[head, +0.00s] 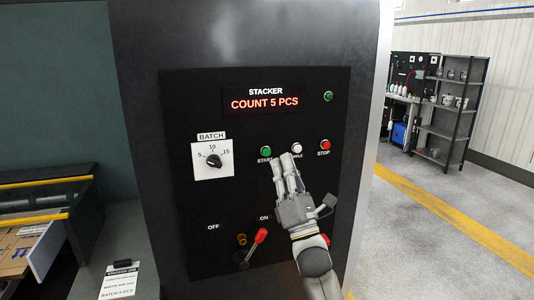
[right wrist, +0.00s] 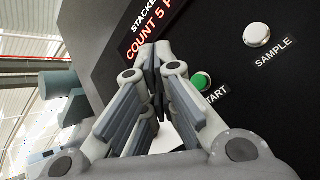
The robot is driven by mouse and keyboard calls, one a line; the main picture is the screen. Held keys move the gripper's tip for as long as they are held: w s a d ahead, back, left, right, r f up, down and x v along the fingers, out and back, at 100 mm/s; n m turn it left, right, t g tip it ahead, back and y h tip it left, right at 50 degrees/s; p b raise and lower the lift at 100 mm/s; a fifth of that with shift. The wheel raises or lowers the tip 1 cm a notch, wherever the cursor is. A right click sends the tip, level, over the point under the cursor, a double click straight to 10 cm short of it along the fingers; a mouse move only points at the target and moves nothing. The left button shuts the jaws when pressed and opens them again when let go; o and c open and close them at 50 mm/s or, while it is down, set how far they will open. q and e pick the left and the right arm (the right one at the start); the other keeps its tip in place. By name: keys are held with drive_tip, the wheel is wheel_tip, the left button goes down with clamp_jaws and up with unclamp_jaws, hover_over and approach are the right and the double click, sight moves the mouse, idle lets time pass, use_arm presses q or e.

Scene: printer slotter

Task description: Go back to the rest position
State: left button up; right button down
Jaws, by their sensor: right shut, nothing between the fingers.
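My right gripper (head: 287,165) is shut and empty in front of the black control panel (head: 300,110), with its fingertips between the green START button (head: 265,151) and the white SAMPLE button (head: 297,148). In the right wrist view my right gripper's fingertips (right wrist: 152,60) meet beside the green START button (right wrist: 201,82). I cannot tell whether the fingers touch the panel. The display (head: 265,101) reads "STACKER COUNT 5 PCS". My left gripper is not in view.
The panel also carries a batch dial (head: 213,160) pointing to the left, a red STOP button (head: 325,144) and a red-handled lever (head: 261,236). A conveyor-like unit (head: 45,195) stands at the left. A shelf rack (head: 452,110) and open floor (head: 420,235) lie at the right.

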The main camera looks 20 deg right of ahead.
drive_tip(key=s+d+f+m+g+h, duration=0.1)
drive_tip(key=s+f+m+g+h, duration=0.2)
drive_tip(key=f+m, duration=0.45)
drive_tip(key=s+d+f+m+g, duration=0.1)
drive_tip(key=s+f+m+g, duration=0.35)
drive_tip(key=f, duration=0.65)
drive_tip(key=s+d+f+m+g+h, duration=0.1)
drive_tip(key=s+f+m+g+h, duration=0.25)
drive_tip(key=f, duration=0.55)
drive_tip(key=s+a+f+m+g+y, duration=0.1)
drive_tip(key=s+f+m+g, duration=0.35)
drive_tip(key=s, duration=0.55)
drive_tip(key=s+a+f+m+g+y, duration=0.1)
drive_tip(key=s+f+m+g, duration=0.35)
drive_tip(key=s, duration=0.55)
drive_tip(key=s+a+f+m+g+y, duration=0.15)
drive_tip(key=s+f+m+g, duration=0.3)
drive_tip(key=s, duration=0.45)
wheel_tip(320, 180, down, 25)
drive_tip(key=s+n, duration=0.1)
drive_tip(key=s+d+f+g, duration=0.1)
drive_tip(key=s+d+f, duration=0.2)
drive_tip(key=s+f, duration=1.4)
drive_tip(key=shift+s+f+h, duration=0.2)
drive_tip(key=shift+f+h, duration=0.05)
drive_tip(key=shift+h, duration=0.15)
